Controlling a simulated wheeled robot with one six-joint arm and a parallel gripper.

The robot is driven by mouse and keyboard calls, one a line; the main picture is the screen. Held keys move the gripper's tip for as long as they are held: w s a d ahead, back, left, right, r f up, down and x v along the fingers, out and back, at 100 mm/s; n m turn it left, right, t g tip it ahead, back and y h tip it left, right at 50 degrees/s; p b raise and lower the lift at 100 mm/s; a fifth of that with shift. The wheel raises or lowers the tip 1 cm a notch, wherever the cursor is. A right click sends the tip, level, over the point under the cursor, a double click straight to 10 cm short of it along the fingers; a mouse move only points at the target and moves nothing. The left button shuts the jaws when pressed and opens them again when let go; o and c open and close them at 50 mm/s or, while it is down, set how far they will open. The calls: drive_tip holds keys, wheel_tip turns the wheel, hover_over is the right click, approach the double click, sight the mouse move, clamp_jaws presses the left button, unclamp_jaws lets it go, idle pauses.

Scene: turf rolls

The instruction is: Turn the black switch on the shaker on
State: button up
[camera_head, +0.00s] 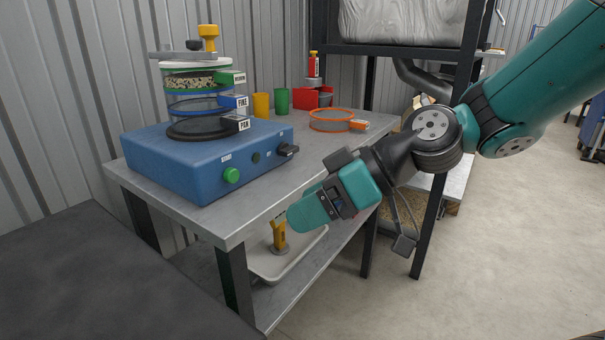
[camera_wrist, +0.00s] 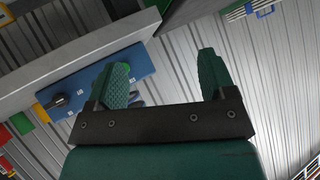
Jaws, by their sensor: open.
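The shaker (camera_head: 190,160) is a blue box on the bench with a stack of clear sieves on top. Its black switch (camera_head: 289,149) sticks out near the right end of the front panel. A green button (camera_head: 231,175) is at the panel's left part, with a small dark round part between them. My gripper (camera_head: 303,212) is in front of the bench edge, lower than the switch and apart from it. In the wrist view my gripper (camera_wrist: 165,78) is open and empty. The blue panel with the black switch (camera_wrist: 60,101) shows there at left, and the left finger partly hides the panel.
The grey bench (camera_head: 222,218) has a lower shelf with a white tray (camera_head: 285,262) and a yellow part. Yellow and green cups, red bins and an orange-rimmed sieve (camera_head: 332,121) stand behind. A black rack post (camera_head: 440,190) is at right. The floor beyond is clear.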

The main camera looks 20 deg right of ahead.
drive_tip(key=w+d+f+m+t+y+b, duration=0.1)
drive_tip(key=w+d+f+t+y+b, duration=0.2)
drive_tip(key=w+d+t, duration=0.4)
drive_tip(key=m+t+h+b, duration=0.2)
drive_tip(key=t+h, duration=0.1)
drive_tip(key=t, duration=0.1)
approach(293, 151)
drive_tip(key=p+x, duration=1)
drive_tip(key=p, duration=0.1)
drive_tip(key=shift+d, duration=0.1)
